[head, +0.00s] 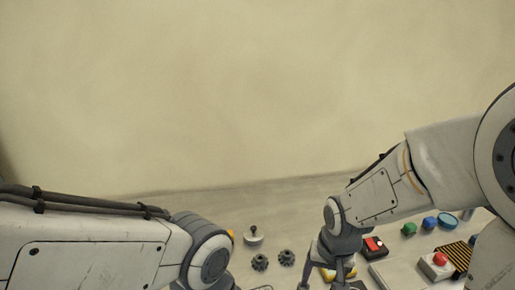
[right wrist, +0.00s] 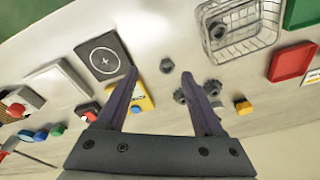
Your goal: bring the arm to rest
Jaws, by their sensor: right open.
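My right arm comes in from the right in the head view, and its gripper (head: 328,278) points down over the table near the bottom edge. In the right wrist view the right gripper (right wrist: 160,75) shows its two dark fingers spread apart, with nothing held between them.
Dark gears (head: 260,262), a grey knob-topped piece (head: 253,237), a red button box (head: 436,264), a green piece (head: 409,229) and a blue ring (head: 447,220) lie on the table.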

